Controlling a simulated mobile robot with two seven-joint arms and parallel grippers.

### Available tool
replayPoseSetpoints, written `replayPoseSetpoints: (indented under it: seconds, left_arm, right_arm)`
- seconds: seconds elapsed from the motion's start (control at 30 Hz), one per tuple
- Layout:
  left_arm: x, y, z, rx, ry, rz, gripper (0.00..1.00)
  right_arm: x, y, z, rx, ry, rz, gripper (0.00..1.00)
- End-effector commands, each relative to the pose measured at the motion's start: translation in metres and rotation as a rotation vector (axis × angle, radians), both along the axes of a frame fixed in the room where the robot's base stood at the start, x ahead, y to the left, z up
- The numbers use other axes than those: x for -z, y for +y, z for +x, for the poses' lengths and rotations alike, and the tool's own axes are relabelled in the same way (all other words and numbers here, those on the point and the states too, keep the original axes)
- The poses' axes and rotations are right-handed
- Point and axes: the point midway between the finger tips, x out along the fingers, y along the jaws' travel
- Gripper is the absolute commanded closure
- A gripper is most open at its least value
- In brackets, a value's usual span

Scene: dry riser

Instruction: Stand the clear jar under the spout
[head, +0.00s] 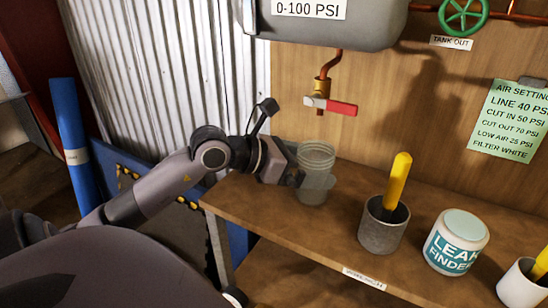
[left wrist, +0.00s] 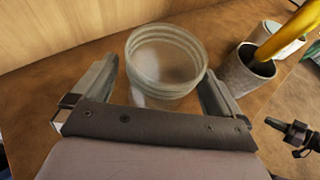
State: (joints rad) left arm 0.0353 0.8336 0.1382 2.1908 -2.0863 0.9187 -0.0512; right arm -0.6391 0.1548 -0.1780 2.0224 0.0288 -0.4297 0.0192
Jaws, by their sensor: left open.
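The clear jar (head: 316,160) stands upright on the wooden bench near its left end, with ridges around its open mouth. The spout (head: 320,87) is a brass tap with a red lever on a copper pipe under the grey tank. In the head view the jar is below the spout in the picture; I cannot tell if it is exactly underneath. My left gripper (head: 298,178) is at the jar from the left. In the left wrist view the jar (left wrist: 166,62) is between the open fingers of my left gripper (left wrist: 160,88).
A grey cup (head: 381,234) with a yellow-handled tool stands right of the jar. A white leak finder tub (head: 457,242) and another cup (head: 520,288) are farther right. The grey tank (head: 345,25) hangs above the bench (head: 270,213). A wooden panel is behind.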

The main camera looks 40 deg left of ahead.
Motion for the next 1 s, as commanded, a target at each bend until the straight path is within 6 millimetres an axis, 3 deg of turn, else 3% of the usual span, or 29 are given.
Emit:
replayPoseSetpoints:
  seconds: [0.6,1.0]
  left_arm:
    - [-0.028,0.031,-0.062,0.001,0.0,0.0,0.0]
    - [-0.039,0.042,-0.085,0.001,0.0,0.0,0.0]
  right_arm:
    - [0.009,0.004,0.001,0.006,0.009,0.015,1.0]
    - [0.01,0.005,0.001,0.005,0.009,0.017,1.0]
